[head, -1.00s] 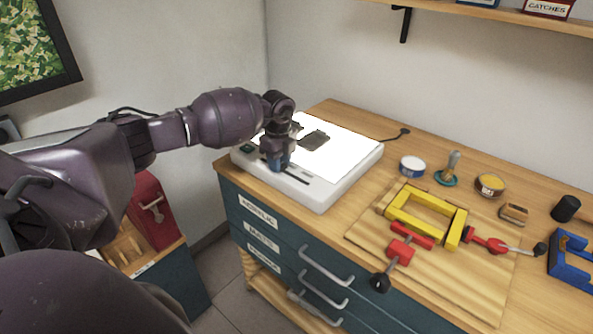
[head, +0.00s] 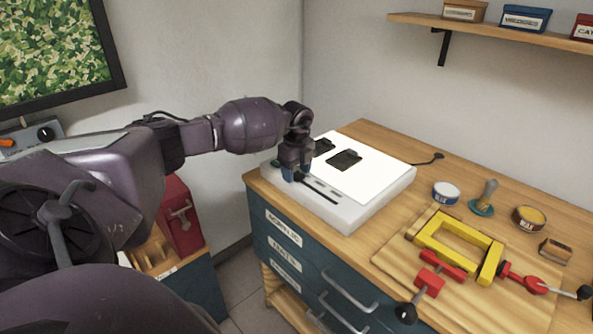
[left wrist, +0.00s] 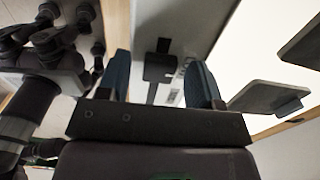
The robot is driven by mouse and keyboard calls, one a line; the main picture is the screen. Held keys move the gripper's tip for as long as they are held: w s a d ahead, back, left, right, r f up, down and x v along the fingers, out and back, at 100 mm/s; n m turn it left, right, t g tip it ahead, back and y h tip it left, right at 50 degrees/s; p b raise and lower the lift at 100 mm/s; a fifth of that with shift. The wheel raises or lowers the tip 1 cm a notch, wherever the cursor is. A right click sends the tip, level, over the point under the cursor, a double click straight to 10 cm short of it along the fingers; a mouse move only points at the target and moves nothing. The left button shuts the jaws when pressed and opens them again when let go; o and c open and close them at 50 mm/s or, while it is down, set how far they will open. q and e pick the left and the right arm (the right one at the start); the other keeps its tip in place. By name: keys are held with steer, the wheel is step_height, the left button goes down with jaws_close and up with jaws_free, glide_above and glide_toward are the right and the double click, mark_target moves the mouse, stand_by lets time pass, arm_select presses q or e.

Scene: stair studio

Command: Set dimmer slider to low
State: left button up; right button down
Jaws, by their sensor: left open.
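A white light box (head: 378,207) with a glowing top panel (head: 375,178) sits at the left end of the bench. A dark slider slot (head: 318,190) runs along its front strip. My left gripper (head: 293,177) points down over the left part of this strip and hides the slider knob in the head view. In the left wrist view my open gripper (left wrist: 161,85) has one blue finger on each side of the black slider knob (left wrist: 159,68), with the slot (left wrist: 152,95) running from it. I cannot tell whether a finger touches the knob. My right gripper is not in view.
Dark flat pieces (head: 344,159) lie on the lit panel, close to my left gripper. A yellow frame (head: 458,245) with red clamps (head: 430,283) lies on a board to the right. A white-lidded tin (head: 446,192) stands behind. Blue drawers (head: 290,245) are below the bench.

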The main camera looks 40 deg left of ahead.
mark_target(296, 173)
arm_select(q)
step_height(296, 173, up, 11)
steer(key=shift+p, duration=0.4)
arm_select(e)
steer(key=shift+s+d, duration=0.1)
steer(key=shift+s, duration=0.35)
arm_select(q)
steer(key=shift+f, duration=0.1)
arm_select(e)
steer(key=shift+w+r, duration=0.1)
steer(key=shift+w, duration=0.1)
